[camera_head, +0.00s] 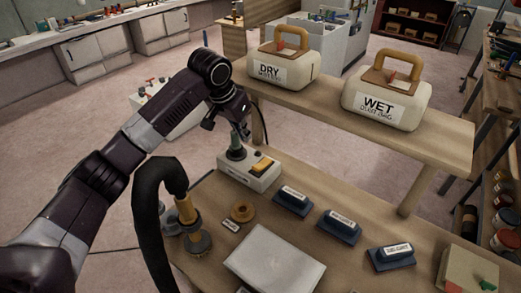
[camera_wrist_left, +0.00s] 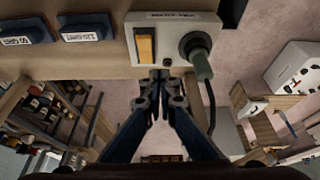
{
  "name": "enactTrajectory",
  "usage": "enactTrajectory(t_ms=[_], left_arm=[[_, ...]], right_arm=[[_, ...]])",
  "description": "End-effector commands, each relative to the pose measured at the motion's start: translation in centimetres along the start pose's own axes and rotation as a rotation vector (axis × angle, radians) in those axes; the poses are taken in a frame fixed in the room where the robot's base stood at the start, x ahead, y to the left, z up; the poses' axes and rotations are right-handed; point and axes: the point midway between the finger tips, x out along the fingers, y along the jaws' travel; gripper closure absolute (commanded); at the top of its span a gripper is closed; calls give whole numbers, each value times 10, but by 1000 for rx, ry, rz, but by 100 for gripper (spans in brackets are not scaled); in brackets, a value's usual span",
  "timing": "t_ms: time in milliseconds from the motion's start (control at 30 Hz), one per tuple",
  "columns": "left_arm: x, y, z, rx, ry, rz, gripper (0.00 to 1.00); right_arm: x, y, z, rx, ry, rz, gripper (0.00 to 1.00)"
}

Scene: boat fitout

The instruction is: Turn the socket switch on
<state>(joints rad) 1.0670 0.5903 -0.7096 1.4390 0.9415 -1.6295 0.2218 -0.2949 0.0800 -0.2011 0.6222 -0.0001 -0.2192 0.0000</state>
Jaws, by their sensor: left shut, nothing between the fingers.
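The socket (camera_head: 248,176) is a pale box on the workbench, below the raised shelf. Its amber rocker switch (camera_head: 263,165) is on the right part of its top, and a grey-green plug (camera_head: 236,150) sits in it on the left. In the left wrist view the switch (camera_wrist_left: 145,46) is left of the plug (camera_wrist_left: 201,62). My left gripper (camera_head: 242,132) is above and behind the socket, near the plug. In the wrist view its closed fingertips (camera_wrist_left: 165,78) are empty, just below the box's edge and the switch. I cannot tell whether they touch the box. My right gripper is out of view.
Two containers marked DRY (camera_head: 283,70) and WET (camera_head: 387,98) stand on the shelf (camera_head: 340,120). Several blue labelled blocks, a brush (camera_head: 196,240) and a pale flat box (camera_head: 274,264) lie on the workbench. A black hose (camera_head: 150,220) arches at the left. A cable runs from the plug.

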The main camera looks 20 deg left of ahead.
Motion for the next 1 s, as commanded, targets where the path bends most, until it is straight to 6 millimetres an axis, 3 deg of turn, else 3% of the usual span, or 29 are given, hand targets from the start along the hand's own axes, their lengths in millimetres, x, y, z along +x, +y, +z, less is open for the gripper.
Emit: enactTrajectory(t_ms=[133, 267, 567, 767, 1000], left_arm=[[-22, 23, -8, 47, -5, 16, 100], [-24, 25, -8, 52, -9, 18, 100], [-20, 25, -8, 50, -9, 18, 100], [7, 26, -7, 50, -13, 19, 100], [59, 27, -7, 49, -12, 19, 100]], right_arm=[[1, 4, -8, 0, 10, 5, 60], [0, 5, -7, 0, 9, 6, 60], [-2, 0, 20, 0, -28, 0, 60], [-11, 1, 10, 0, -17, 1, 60], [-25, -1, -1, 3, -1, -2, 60]])
